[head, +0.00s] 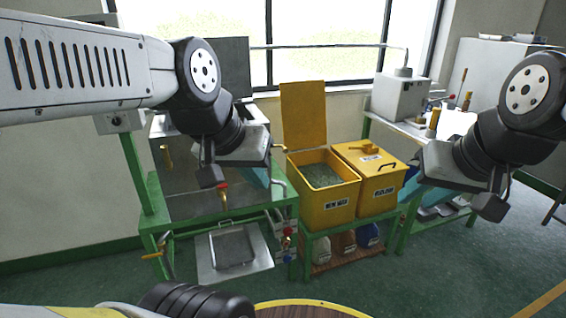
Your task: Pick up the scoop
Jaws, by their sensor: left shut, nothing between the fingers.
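A small yellow object (364,148), which looks like the scoop, lies on the closed lid of the right yellow bin (378,195). The left yellow bin (327,215), labelled "NEW WAX", has its lid (304,115) raised and holds green-grey material (321,176). My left gripper (214,178) hangs over the green-framed metal station, left of the bins and apart from them. It is shut and empty. My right gripper (489,206) hangs to the right of the bins, apart from the yellow object. Its fingers are partly hidden, so its opening is unclear.
The bins stand on a low green stand (309,240) with several bottles below. A metal tray (235,249) sits low at the left station. A bench at the back right holds a grey machine (400,97) and small brass items. A round wooden top with a yellow rim (311,304) is at the front.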

